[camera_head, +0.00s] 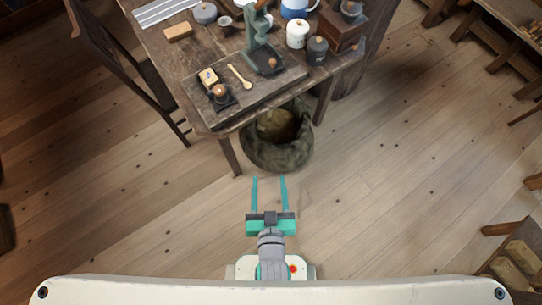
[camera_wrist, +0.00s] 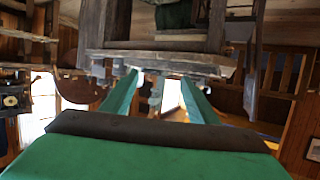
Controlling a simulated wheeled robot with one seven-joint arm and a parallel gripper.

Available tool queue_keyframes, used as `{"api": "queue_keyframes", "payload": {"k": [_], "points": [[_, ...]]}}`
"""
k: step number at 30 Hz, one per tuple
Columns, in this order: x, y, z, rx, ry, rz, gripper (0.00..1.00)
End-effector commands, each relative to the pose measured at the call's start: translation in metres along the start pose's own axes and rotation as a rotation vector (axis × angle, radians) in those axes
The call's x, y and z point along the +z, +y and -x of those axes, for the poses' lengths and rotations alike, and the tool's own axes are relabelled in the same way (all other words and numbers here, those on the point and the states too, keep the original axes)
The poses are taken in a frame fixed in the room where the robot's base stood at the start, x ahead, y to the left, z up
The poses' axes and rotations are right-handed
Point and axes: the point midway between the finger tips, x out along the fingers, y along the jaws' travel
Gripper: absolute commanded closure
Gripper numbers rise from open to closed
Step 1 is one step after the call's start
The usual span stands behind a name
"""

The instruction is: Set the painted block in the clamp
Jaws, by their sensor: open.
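A small yellowish block with dark markings (camera_head: 208,78), which looks like the painted block, sits on the wooden board at the front of the table. A green upright metal device with a tray-like base (camera_head: 260,52) stands behind it to the right. It may be the clamp, but I cannot tell for sure. My gripper (camera_head: 270,180) is open and empty, over the floor in front of the table and apart from both. In the wrist view its two teal fingers (camera_wrist: 157,85) point toward the table's edge. I cannot make out the block in that view.
A wooden spoon (camera_head: 240,76) and a dark holder with a round brown top (camera_head: 220,94) are near the block. A plain wood block (camera_head: 178,32), white canister (camera_head: 297,34) and dark jar (camera_head: 317,49) stand around. A sack (camera_head: 278,150) sits below the table's front edge.

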Motion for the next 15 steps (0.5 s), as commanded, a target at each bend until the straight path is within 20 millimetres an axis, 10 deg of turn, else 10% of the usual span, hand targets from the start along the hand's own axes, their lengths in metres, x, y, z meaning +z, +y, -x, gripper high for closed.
{"api": "queue_keyframes", "payload": {"k": [6, 15], "points": [[-0.002, 0.004, 0.069, 0.037, 0.045, -0.002, 0.46], [-0.015, 0.002, 0.112, 0.044, 0.092, -0.001, 0.46]]}}
